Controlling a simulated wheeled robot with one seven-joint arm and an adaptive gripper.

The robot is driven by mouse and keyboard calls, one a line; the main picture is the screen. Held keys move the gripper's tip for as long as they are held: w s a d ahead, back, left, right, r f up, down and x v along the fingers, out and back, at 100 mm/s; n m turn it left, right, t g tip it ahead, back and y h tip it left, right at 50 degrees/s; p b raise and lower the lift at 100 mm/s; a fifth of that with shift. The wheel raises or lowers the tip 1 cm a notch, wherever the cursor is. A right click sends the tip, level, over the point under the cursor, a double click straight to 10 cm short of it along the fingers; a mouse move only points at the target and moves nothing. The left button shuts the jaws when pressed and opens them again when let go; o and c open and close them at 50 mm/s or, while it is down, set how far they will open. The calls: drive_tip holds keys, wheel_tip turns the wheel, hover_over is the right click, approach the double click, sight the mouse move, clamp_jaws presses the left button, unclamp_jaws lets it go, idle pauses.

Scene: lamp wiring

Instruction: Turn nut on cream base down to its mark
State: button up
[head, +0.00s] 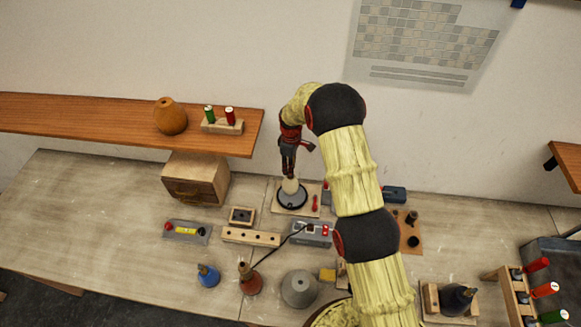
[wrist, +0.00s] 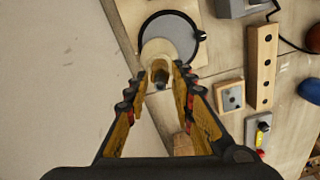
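The cream base (head: 290,186) stands upright by a grey disc with a black rim in the head view. In the wrist view the cream base (wrist: 154,49) is pale and round, with a short dark stem end (wrist: 160,77) pointing at the camera. My gripper (head: 289,174) points down just above the base. In the wrist view my gripper (wrist: 162,72) has its fingers apart, one on each side of the stem, with a narrow gap showing. Nothing appears clamped.
The black-rimmed disc (wrist: 187,31) lies on a pale board beside a red tool (head: 315,204). A wooden block with holes (head: 250,237), a grey box (head: 312,233) and a small drawer cabinet (head: 196,179) stand nearby. A shelf (head: 80,115) overhangs the bench at left.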

clamp_jaws()
drive_tip(key=shift+b, duration=0.35)
drive_tip(key=m+b, duration=0.2)
drive_tip(key=shift+f+m+b, duration=0.1)
drive_tip(key=shift+m+b, duration=0.3)
drive_tip(key=shift+w+m+b, duration=0.1)
drive_tip(key=shift+m+b, duration=1.2)
drive_tip(key=shift+m, duration=0.3)
drive_tip(key=shift+o, duration=1.7)
unclamp_jaws()
drive_tip(key=shift+o, duration=0.5)
